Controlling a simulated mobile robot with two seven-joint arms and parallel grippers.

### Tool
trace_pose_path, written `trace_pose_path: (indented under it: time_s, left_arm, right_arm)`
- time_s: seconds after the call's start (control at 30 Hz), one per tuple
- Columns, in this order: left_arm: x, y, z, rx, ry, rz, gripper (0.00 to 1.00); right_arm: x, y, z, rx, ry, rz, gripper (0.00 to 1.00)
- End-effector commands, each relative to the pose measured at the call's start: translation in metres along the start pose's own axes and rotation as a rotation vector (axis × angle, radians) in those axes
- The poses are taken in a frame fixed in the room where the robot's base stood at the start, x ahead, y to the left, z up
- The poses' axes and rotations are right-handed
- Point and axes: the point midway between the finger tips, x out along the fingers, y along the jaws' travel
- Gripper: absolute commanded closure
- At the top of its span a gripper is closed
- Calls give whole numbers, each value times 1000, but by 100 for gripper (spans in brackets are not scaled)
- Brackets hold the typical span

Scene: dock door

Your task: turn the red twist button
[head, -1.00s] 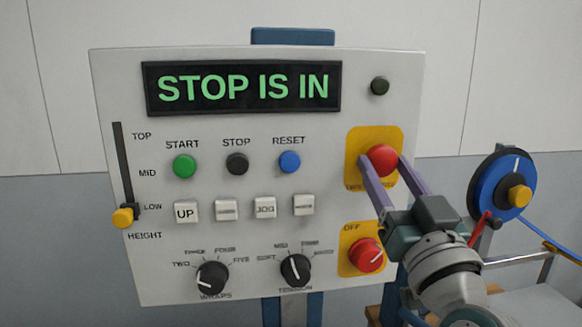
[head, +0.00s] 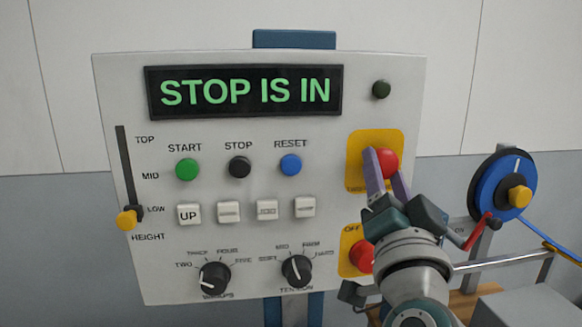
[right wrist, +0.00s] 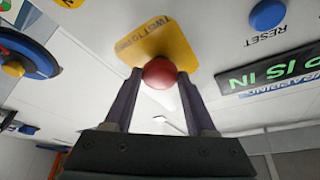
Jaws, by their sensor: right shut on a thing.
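The red twist button (head: 387,162) sits on a yellow plate (head: 362,143) at the upper right of the control panel. My right gripper (head: 381,160) is shut on it, with a purple finger on each side. In the right wrist view the red ball-shaped button (right wrist: 159,73) is between the two fingertips, in front of the yellow plate (right wrist: 165,38). The display (head: 245,91) reads "STOP IS IN" in green. My left gripper is not in view.
Below the twist button is a red OFF knob (head: 361,257), partly hidden by my right arm. Start (head: 187,169), stop (head: 239,166) and reset (head: 290,165) buttons are to the left. A blue reel (head: 496,186) stands at the right.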

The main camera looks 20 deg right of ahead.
Motion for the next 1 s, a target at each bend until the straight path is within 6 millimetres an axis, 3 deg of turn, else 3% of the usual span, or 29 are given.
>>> trace_pose_path:
  time_s: [0.57,0.6,0.83,1.0]
  left_arm:
    - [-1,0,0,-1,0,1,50]
    - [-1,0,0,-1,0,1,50]
    - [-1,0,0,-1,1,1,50]
    - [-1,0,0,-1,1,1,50]
  right_arm:
    - [0,0,1,33,-3,14,99]
    - [0,0,1,33,-3,14,39]
    - [0,0,0,32,-2,14,14]
    - [0,0,0,32,-1,13,14]
